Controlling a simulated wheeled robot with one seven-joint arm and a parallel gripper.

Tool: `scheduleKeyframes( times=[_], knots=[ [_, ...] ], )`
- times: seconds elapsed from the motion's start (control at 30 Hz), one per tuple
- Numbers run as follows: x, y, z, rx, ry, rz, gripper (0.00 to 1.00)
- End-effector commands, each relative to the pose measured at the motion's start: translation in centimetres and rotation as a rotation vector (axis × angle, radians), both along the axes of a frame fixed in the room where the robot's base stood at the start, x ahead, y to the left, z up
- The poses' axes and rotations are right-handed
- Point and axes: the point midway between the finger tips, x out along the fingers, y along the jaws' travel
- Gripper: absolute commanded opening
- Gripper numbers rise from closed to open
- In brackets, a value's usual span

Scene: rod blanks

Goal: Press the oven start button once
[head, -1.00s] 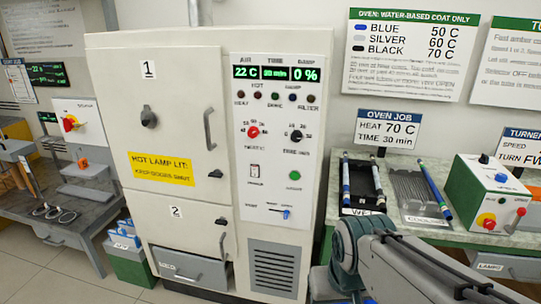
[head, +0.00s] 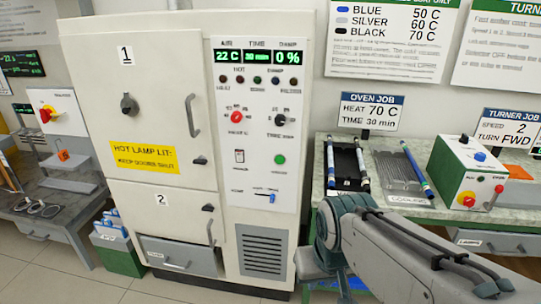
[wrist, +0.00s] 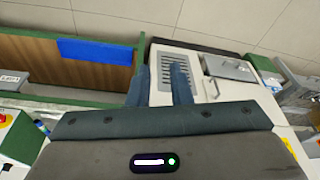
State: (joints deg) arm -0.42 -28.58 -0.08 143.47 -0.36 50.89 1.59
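The oven (head: 190,150) is a tall white cabinet in the middle of the head view. Its panel carries a green button (head: 279,159) at the lower right, taken as the start button; its label is too small to read. The display (head: 257,57) reads 22 C, 30 min and 0%. My gripper shows in the wrist view (wrist: 160,85) with its two dark fingers apart and nothing between them. The oven's vent grille (wrist: 169,73) lies beyond the fingers. In the head view my arm is low right, below and right of the button, not touching it.
A bench right of the oven holds a rack with rods (head: 348,165), a cooling rack (head: 400,175) and a green-and-white control box (head: 465,172). Both oven doors look shut. A green bin (head: 118,245) stands on the floor at left. The space before the panel is clear.

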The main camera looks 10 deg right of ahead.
Motion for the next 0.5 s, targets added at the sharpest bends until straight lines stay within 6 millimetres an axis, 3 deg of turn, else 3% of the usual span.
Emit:
scheduleKeyframes(
  times=[0.07, 0.5],
  knots=[
    [0.00, 0.00, 0.00, 0.000, 0.000, 0.000, 0.00],
    [0.00, 0.00, 0.00, 0.000, 0.000, 0.000, 0.00]
  ],
)
